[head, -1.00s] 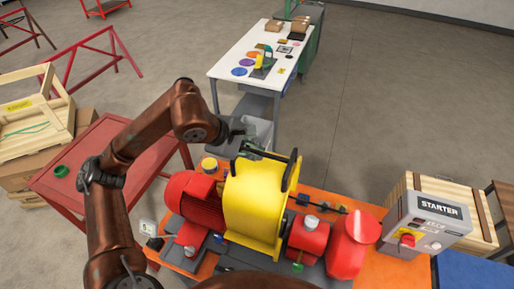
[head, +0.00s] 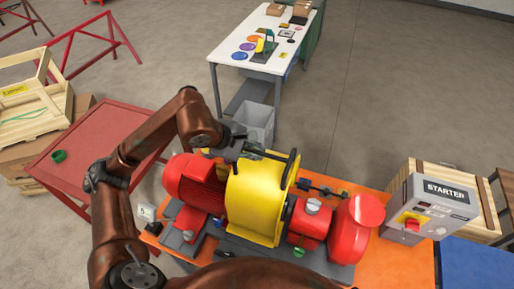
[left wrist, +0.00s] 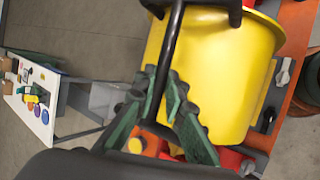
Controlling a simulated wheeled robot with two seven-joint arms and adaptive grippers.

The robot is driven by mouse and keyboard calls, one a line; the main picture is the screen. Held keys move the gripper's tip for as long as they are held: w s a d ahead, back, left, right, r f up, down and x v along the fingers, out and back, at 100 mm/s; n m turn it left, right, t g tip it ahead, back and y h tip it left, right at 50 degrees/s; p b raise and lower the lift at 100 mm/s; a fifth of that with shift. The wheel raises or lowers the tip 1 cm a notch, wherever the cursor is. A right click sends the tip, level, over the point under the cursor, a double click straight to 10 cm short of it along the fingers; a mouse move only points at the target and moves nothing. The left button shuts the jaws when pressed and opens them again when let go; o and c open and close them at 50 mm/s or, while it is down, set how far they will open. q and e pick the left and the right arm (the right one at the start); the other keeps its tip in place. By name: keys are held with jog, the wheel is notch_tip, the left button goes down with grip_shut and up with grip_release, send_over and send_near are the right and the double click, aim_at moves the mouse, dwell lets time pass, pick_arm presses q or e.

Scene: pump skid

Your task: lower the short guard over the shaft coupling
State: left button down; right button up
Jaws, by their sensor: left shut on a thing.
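The short guard is a yellow curved cover (head: 256,205) with a black bar handle (head: 291,170). It stands between the red motor (head: 192,182) and the red pump (head: 308,222), over the shaft line. The guard also fills the upper middle of the left wrist view (left wrist: 215,80). My left gripper (head: 243,152) is at the guard's far upper side. In the left wrist view its green fingers (left wrist: 168,98) are shut around the black bar. The shaft coupling is hidden behind the guard. I cannot tell whether the guard touches the base. My right gripper is out of view.
The orange skid (head: 385,245) carries the pump set. A grey starter box (head: 432,208) stands at right. A red table (head: 85,155) is at left, and a white bench (head: 262,48) stands behind a grey bin (head: 256,120). The floor at upper right is clear.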

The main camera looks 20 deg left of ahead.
aim_at(257, 163)
pick_arm(q)
jog(key=shift+f+b, duration=0.3)
jog(key=shift+f, duration=0.55)
jog(key=shift+f+b, duration=0.75)
jog(key=shift+f, duration=0.15)
notch_tip(257, 163, down, 5)
jog(key=b, duration=0.5)
jog(key=shift+f, duration=0.15)
notch_tip(257, 163, down, 4)
jog(key=b, duration=0.4)
jog(key=shift+b, duration=0.3)
jog(key=shift+f, duration=0.2)
jog(key=shift+w+d+f+b, duration=0.1)
jog(key=shift+f+b, duration=0.2)
jog(key=shift+b, duration=0.4)
